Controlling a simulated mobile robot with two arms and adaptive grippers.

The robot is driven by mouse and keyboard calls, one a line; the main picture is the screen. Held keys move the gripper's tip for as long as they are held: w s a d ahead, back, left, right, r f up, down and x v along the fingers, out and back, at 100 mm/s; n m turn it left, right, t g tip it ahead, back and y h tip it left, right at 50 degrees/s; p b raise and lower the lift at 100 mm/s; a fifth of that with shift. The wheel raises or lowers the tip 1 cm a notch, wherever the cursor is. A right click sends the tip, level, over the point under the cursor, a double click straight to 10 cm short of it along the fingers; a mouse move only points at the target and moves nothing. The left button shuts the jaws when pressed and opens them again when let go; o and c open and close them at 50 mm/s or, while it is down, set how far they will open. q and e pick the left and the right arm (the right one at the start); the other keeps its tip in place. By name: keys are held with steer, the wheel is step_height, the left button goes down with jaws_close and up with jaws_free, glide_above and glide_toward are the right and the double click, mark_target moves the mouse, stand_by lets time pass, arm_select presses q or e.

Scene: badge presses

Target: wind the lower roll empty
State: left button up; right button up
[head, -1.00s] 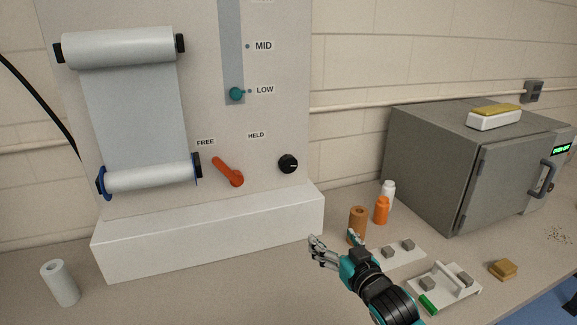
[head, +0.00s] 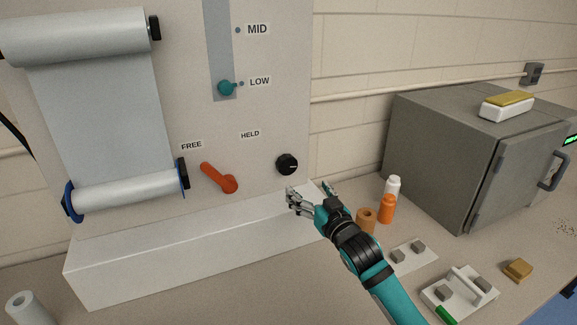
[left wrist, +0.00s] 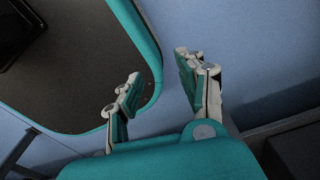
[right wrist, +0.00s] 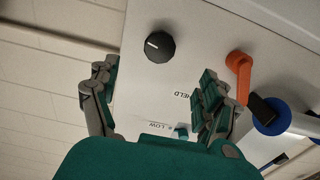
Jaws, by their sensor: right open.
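The lower roll (head: 130,190) hangs on the panel at left between blue flanges, with white web running up to the upper roll (head: 75,36). An orange lever (head: 219,178) points up-left toward the FREE label. A black knob (head: 287,164) sits to its right; it also shows in the right wrist view (right wrist: 160,47). A teal slider (head: 226,88) stands at LOW. My right gripper (head: 311,193) is open and empty, just below and right of the knob. My left gripper (left wrist: 158,84) is open and empty, away from the panel.
A white ledge (head: 190,246) juts out under the panel. A grey oven (head: 440,150) stands behind. A loose white roll (head: 25,308) stands at front left.

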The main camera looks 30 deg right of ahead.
glide_toward(289, 168)
steer(key=w, duration=0.5)
steer(key=w+p, duration=0.1)
steer(key=w, duration=0.3)
steer(key=shift+d+r, duration=0.1)
steer(key=shift+d, duration=0.1)
steer(key=shift+w, duration=0.4)
steer(key=c, duration=1.2)
arm_select(q)
steer(key=shift+w+r, duration=0.55)
steer(key=shift+r, duration=0.25)
steer(key=shift+r, duration=0.1)
arm_select(e)
steer(key=shift+n, duration=0.3)
